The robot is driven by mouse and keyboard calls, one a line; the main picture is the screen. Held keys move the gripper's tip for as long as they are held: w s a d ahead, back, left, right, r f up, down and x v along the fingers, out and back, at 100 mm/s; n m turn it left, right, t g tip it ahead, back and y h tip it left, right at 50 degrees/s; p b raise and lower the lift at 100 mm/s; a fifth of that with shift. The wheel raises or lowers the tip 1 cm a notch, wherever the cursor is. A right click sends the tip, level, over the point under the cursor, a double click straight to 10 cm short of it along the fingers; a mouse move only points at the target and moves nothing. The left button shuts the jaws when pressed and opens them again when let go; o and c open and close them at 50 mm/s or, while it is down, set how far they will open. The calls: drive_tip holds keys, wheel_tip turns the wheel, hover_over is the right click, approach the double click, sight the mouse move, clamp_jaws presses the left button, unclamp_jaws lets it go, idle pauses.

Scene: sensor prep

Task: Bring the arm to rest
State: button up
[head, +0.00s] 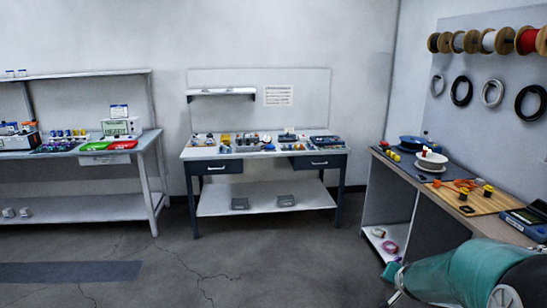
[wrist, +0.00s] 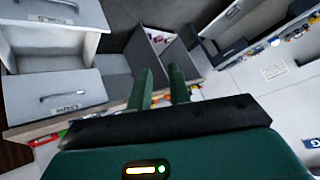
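My gripper (wrist: 160,88) shows in the wrist view as two green fingers on a black mount. The fingers stand apart with a gap between them, and nothing is held there. In the head view my green arm (head: 455,272) reaches in at the lower right, in front of the right-hand bench; the fingers cannot be made out there. The wrist view is strongly tilted, with drawers and bench fronts beyond the fingers.
The right bench (head: 385,165) carries a white spool (head: 431,160), a blue spool (head: 411,143) and small parts close to my arm. A middle workbench (head: 262,205) and a left bench (head: 75,150) stand by the back wall. The floor (head: 230,265) between is clear.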

drive_tip(key=s+a+r+n+g, duration=0.1)
drive_tip(key=s+a+r+n, duration=0.3)
drive_tip(key=s+a+r, duration=0.7)
drive_tip(key=s+a+r+n+g+y, duration=0.1)
drive_tip(key=s+a+n, duration=0.1)
drive_tip(key=s, duration=0.6)
drive_tip(key=s+a+r+n+g+y, duration=0.1)
drive_tip(key=s+a+n, duration=0.1)
drive_tip(key=s+a, duration=0.3)
drive_tip(key=s, duration=0.3)
drive_tip(key=shift+s+a+y, duration=0.25)
drive_tip(key=shift+s+y, duration=0.05)
